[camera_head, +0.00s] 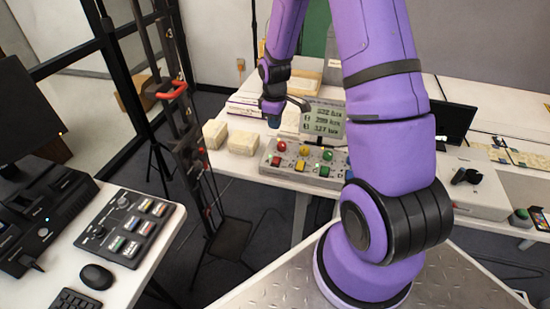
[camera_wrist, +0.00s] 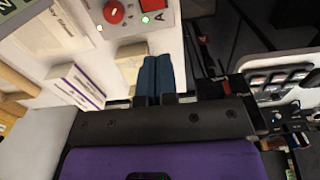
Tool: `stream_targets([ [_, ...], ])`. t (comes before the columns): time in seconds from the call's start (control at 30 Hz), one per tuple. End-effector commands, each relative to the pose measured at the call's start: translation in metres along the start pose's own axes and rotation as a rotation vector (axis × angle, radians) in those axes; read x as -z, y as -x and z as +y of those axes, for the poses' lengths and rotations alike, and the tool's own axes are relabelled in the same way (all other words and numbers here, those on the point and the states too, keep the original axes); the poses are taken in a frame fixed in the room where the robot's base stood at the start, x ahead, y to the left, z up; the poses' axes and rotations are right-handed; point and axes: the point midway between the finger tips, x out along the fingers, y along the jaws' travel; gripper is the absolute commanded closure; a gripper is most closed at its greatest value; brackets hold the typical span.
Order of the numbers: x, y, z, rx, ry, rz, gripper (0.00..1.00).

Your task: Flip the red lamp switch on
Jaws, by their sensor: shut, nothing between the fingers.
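The grey control box (camera_head: 262,167) stands on the white table. It has a red lamp (camera_head: 281,146), a yellow one and a green one along its back, with small switches in front of them. The switch in front of the red lamp (camera_head: 276,161) is too small to tell its position. My gripper (camera_head: 274,122) is shut and empty, above and behind the box near its left end. In the wrist view its blue fingers (camera_wrist: 157,76) are together and point toward the box. A red round part (camera_wrist: 114,12) and a small lit green light (camera_wrist: 146,19) show at the top there.
A display panel (camera_head: 322,121) stands behind the box. Pale blocks (camera_head: 242,143) lie to its left, near my gripper. A dark stand with a red handle (camera_head: 172,90) rises left of the table. A dark monitor (camera_head: 455,122) is to the right.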

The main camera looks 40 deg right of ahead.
Motion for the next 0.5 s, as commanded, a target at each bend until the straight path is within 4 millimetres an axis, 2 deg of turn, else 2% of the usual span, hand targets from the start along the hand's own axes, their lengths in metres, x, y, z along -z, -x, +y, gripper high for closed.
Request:
stream_targets([
  [0.03, -0.0010, -0.0070, 0.0013, 0.006, 0.005, -0.003, 1.00],
  [0.2, -0.0015, -0.0160, 0.0034, 0.012, 0.018, -0.005, 1.00],
  [0.5, -0.0015, -0.0163, 0.0034, 0.012, 0.019, -0.005, 1.00],
])
